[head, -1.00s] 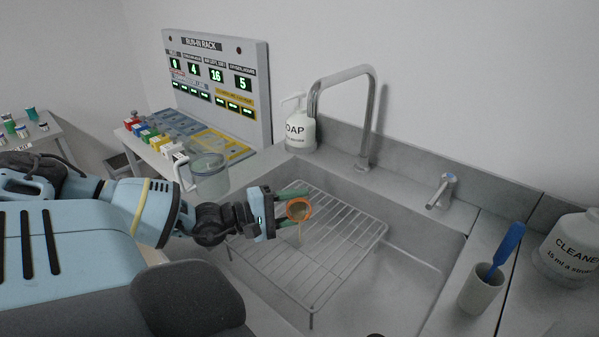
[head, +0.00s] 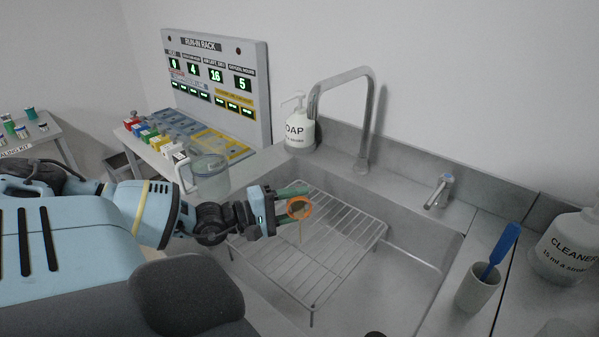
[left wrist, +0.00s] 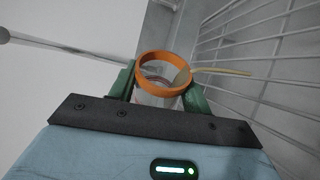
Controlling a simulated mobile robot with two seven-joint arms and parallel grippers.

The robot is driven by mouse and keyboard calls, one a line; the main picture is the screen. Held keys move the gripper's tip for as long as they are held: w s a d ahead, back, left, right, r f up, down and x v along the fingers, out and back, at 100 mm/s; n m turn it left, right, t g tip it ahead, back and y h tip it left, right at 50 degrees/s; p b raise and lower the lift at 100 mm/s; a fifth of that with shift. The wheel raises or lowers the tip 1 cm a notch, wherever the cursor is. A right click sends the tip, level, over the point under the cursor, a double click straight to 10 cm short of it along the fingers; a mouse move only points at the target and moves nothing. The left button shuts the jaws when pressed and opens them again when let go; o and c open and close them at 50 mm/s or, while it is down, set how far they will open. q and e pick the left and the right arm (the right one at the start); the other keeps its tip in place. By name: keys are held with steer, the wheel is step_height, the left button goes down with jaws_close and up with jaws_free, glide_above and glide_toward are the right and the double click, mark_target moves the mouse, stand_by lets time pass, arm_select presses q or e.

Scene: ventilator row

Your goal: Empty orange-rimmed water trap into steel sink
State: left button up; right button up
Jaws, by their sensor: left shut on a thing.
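The orange-rimmed water trap (head: 299,208) is a small clear cup, tipped over the steel sink (head: 400,262) with its mouth facing the head camera. My left gripper (head: 290,202) is shut on it, above the wire rack. In the left wrist view the trap's orange rim (left wrist: 164,57) sits between the green fingers of my left gripper (left wrist: 160,92). A thin yellowish stream (left wrist: 222,71) runs from its mouth; in the head view it drops toward the rack. How much is inside is hard to tell. My right gripper is not in view.
A wire drying rack (head: 330,245) stands in the sink. A tall tap (head: 366,130), a soap bottle (head: 299,130) and a small tap (head: 439,191) line the back. A cup with a blue brush (head: 478,290) and a cleaner bottle (head: 566,250) stand at right. A clear jug (head: 210,178) is behind my arm.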

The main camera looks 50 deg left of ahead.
arm_select(q)
steer(key=shift+d+r+m+p, duration=0.1)
steer(key=shift+r+m+p, duration=0.2)
steer(key=shift+r, duration=0.1)
steer(key=shift+s+m, duration=0.1)
steer(key=shift+m, duration=0.3)
stand_by(0.5)
